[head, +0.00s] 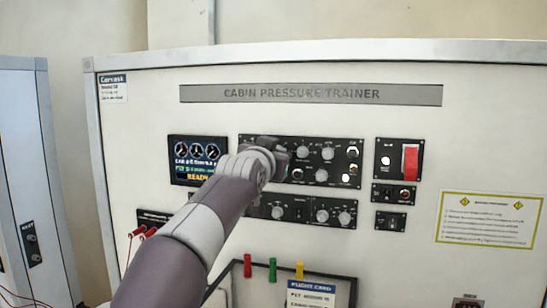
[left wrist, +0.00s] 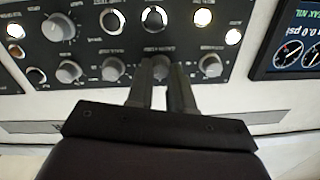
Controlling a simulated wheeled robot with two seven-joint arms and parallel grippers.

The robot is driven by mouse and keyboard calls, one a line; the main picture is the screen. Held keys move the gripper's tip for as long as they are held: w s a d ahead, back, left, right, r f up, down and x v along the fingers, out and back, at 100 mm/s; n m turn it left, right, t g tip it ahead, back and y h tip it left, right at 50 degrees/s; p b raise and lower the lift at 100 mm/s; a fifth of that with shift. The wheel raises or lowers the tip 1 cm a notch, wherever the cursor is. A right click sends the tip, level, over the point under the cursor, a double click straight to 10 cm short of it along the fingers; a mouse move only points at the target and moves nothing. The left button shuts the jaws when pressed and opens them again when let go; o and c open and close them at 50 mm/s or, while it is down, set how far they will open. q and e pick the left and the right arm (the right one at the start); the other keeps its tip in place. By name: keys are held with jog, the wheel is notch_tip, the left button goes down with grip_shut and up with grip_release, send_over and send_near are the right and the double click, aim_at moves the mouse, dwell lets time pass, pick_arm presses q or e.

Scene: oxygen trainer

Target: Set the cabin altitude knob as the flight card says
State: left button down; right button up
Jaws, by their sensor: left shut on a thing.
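The upper black control panel (head: 318,174) carries several round knobs, and the left wrist view shows it upside down. My left gripper (head: 280,158) reaches this panel. In the left wrist view its two fingers (left wrist: 160,82) are closed around a small knob (left wrist: 159,67) on the panel, one finger on each side. The knob is mostly hidden, and its label is too blurred to read surely. The flight card (head: 313,287) stands low in the head view. Its title is legible, but its lines are small and partly cut off. My right gripper is in neither view.
A display with gauges (head: 199,158) reads READY, left of the panel. A red switch cover (head: 410,162) is at right. A lower knob panel (head: 310,211) runs beneath. Other knobs (left wrist: 59,27) sit close around the fingers. Red, green and yellow tags (head: 273,269) stand near the card.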

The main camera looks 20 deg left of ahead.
pick_arm(q)
jog(key=shift+r+m, duration=0.15)
jog(key=shift+m, duration=1.95)
jog(key=shift+s, duration=0.1)
jog(key=c, duration=1.2)
grip_release()
jog(key=shift+c, duration=0.2)
jog(key=shift+o, duration=1.2)
